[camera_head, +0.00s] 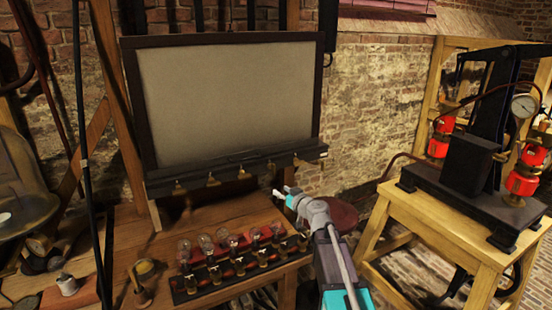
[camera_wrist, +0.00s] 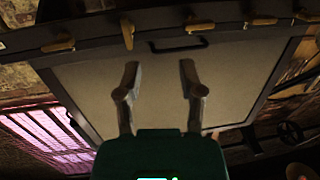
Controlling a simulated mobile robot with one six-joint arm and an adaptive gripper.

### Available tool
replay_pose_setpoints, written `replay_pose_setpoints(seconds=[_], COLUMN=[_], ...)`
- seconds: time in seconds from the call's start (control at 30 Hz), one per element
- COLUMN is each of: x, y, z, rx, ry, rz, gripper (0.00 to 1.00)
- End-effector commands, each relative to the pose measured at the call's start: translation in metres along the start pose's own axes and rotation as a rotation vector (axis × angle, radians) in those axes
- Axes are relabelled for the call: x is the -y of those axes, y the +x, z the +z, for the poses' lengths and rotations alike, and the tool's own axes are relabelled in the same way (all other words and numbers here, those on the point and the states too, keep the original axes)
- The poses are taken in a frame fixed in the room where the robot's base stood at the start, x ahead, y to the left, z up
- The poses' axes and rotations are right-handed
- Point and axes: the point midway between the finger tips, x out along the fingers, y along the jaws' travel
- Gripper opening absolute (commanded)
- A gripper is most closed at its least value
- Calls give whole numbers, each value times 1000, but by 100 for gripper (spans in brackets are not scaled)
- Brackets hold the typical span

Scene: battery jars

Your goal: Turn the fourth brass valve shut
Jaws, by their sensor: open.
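A row of several brass valves hangs along the dark rail (camera_head: 235,166) under a framed panel. The fourth valve from the left (camera_head: 271,166) is near the rail's right part. The wrist view looks turned over, so this appears to be its second valve from the left (camera_wrist: 127,33); that handle points across the rail, while its neighbours lie more along it. My gripper (camera_head: 283,191) is open and empty, below and apart from the rail near the fourth valve. In the wrist view its two fingers (camera_wrist: 159,68) stand apart in front of the panel.
The pale framed panel (camera_head: 228,100) stands behind the rail. Several glass bulbs on a red-and-black base (camera_head: 238,268) stand on the wooden bench (camera_head: 130,250) below. A wooden stand (camera_head: 450,235) with black apparatus and red jars is at right.

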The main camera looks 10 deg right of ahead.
Motion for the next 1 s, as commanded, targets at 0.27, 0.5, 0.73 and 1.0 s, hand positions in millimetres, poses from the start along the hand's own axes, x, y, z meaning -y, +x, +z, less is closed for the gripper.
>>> replay_pose_setpoints(seconds=[0.27, 0.5, 0.73, 1.0], x=[-38, -40, -40, -42], y=[4, 4, 6, 22], z=[-32, -33, -33, -34], rx=[-91, -97, -96, -96], ry=[-21, -24, -24, -23], rz=[118, 126, 125, 123], gripper=[50, 50, 50, 50])
